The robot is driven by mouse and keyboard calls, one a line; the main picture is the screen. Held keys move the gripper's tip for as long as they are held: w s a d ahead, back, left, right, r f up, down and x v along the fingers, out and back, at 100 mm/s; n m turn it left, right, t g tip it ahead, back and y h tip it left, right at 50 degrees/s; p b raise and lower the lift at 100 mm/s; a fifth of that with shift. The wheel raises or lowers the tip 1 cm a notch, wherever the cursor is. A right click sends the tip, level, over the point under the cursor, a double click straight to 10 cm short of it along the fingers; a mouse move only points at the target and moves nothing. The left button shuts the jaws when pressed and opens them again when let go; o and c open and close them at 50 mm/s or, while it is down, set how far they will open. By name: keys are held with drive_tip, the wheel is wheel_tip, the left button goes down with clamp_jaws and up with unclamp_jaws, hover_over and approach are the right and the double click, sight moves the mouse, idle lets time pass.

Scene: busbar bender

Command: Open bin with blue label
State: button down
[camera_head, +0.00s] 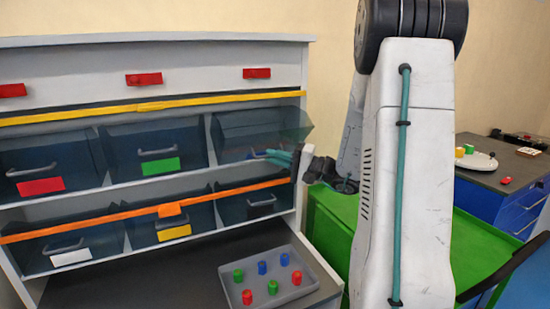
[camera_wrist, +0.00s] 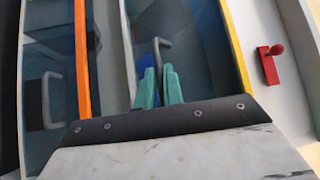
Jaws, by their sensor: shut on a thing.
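The bin with the blue label is the top right clear bin (camera_head: 240,128) of the shelf; its front leans out past the shelf's right side. My gripper (camera_head: 272,155) is at this bin's front, its teal fingers shut on the grey handle (camera_head: 255,153). In the wrist view the teal fingers (camera_wrist: 159,88) stand either side of the handle (camera_wrist: 160,50). A sliver of the blue label (camera_wrist: 144,50) shows beside the fingers; the rest is hidden.
Neighbouring bins carry a green label (camera_head: 160,166), a red label (camera_head: 41,186), a yellow label (camera_head: 174,232) and a white label (camera_head: 71,258). A grey tray (camera_head: 300,292) with several coloured pieces lies below. A green surface (camera_head: 325,235) stands right of the shelf.

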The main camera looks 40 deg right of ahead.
drive_tip(key=c, duration=1.5)
unclamp_jaws()
drive_tip(key=shift+f, duration=0.55)
drive_tip(key=shift+r, duration=0.15)
drive_tip(key=v, duration=0.7)
drive_tip(key=shift+s+d, duration=0.2)
drive_tip(key=shift+s, duration=0.15)
